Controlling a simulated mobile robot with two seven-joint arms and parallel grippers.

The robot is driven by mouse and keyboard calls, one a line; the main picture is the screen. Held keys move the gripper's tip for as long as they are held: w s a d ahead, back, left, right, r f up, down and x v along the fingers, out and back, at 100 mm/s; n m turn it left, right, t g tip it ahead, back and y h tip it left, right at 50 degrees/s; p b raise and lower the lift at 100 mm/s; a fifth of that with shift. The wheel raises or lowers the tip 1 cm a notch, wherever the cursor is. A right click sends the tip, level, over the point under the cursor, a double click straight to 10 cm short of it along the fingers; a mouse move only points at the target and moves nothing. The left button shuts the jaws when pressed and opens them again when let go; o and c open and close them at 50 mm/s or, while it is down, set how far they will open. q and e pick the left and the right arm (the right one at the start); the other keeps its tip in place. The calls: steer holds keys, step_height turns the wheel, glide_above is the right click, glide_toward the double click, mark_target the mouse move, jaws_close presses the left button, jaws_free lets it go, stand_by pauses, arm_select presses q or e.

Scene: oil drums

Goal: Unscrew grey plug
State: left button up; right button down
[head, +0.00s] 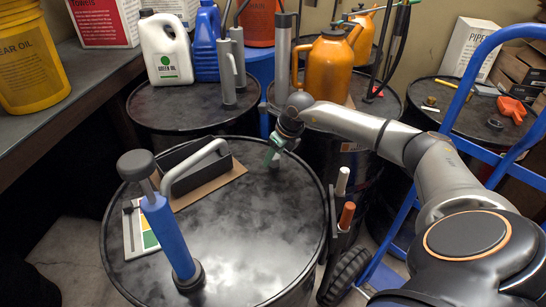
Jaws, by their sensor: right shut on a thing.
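The front drum (255,225) has a glossy black lid that fills the lower middle of the head view. My right arm reaches in from the right. My right gripper (272,157) points down at the far right part of this lid, close to its rim. Its green-tinted fingers are shut at lid level on a small thing. This fits the grey plug, which the fingers hide almost wholly, so I cannot tell how far it is seated. My left gripper is not in view.
A blue hand pump (167,235) stands on the lid's left, near a black-and-grey tool (200,168) on cardboard and a colored card (140,232). Behind, an orange can (328,70) and white jug (166,50) stand on other drums. A blue hand truck (400,225) is right.

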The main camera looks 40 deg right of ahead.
steer(key=n+y+b, duration=0.1)
steer(key=n, duration=0.1)
steer(key=shift+s+f+n, duration=0.1)
steer(key=shift+f+n, duration=0.05)
steer(key=shift+n, duration=0.15)
steer(key=shift+n+g, duration=0.3)
steer(key=shift+f+n+y+b, duration=0.1)
steer(key=shift+n+y+b, duration=0.2)
steer(key=shift+n+b, duration=0.25)
steer(key=shift+n+g+y+b, duration=0.3)
steer(key=shift+n+b, duration=0.05)
steer(key=shift+n, duration=0.7)
steer(key=shift+r, duration=0.2)
steer(key=shift+a+r+p, duration=0.1)
steer(key=shift+r+p, duration=0.5)
steer(key=shift+r, duration=0.1)
